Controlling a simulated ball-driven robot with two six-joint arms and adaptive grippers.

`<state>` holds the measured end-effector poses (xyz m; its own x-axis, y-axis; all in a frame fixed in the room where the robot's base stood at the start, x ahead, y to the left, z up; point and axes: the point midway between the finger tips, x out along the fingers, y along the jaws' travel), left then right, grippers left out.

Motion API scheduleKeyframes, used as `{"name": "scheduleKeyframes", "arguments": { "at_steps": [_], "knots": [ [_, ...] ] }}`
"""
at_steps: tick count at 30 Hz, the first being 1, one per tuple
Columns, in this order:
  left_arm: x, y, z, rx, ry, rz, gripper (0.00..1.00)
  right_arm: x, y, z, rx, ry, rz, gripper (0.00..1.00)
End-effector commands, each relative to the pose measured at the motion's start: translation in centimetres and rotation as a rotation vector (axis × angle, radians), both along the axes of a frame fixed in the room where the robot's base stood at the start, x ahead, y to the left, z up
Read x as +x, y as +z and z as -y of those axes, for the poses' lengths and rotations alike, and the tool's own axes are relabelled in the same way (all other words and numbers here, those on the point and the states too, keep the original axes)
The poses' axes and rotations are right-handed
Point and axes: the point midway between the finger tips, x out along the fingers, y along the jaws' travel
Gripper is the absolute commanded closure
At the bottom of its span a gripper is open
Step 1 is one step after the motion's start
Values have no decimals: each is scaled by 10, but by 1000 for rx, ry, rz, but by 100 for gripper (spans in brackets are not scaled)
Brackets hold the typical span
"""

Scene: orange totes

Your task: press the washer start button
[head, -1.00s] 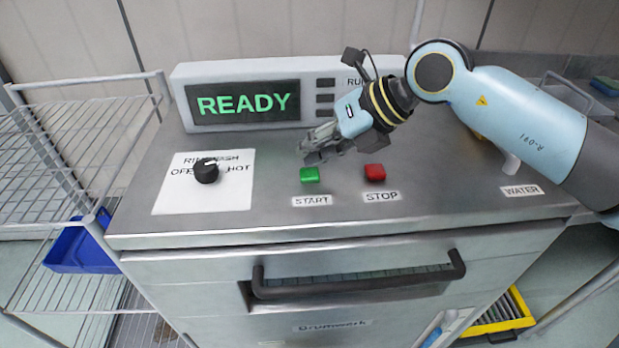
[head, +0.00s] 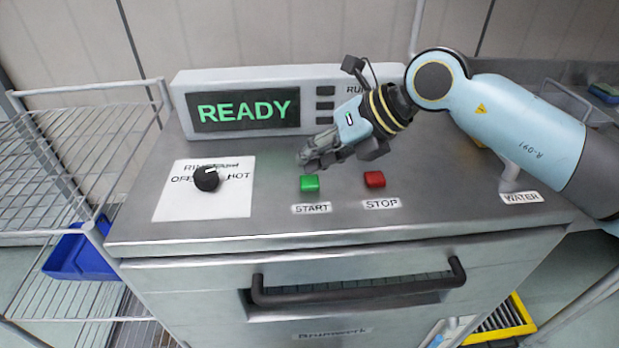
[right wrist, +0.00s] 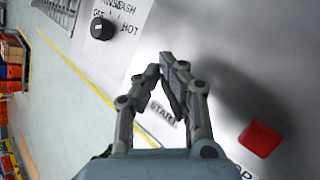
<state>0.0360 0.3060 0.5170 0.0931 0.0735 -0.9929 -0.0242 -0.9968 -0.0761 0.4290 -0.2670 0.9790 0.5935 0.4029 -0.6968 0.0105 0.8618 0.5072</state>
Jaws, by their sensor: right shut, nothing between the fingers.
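The washer's green START button (head: 310,183) is on the grey top panel, above its START label (head: 312,208). My right gripper (head: 304,164) is shut and empty. Its fingertips are just behind and above the green button in the head view; I cannot tell whether they touch it. In the right wrist view the closed fingers (right wrist: 168,62) cover the green button, and part of the START label (right wrist: 162,112) shows beside them. The display (head: 243,109) reads READY in green. My left gripper is not in view.
The red STOP button (head: 374,179) is right of the green one. A black knob (head: 206,179) sits on a white plate at left. The raised display housing (head: 330,72) stands behind. A black handle bar (head: 360,290) crosses the front. A wire shelf (head: 60,190) is at left.

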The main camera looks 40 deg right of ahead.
Motion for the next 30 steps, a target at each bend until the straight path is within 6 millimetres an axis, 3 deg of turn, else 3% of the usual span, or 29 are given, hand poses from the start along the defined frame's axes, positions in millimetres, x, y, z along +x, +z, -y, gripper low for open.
{"name": "scheduleKeyframes", "arguments": {
  "at_steps": [30],
  "knots": [
    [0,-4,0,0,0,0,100,0,-9,0,0,0,0,100]
  ]
}}
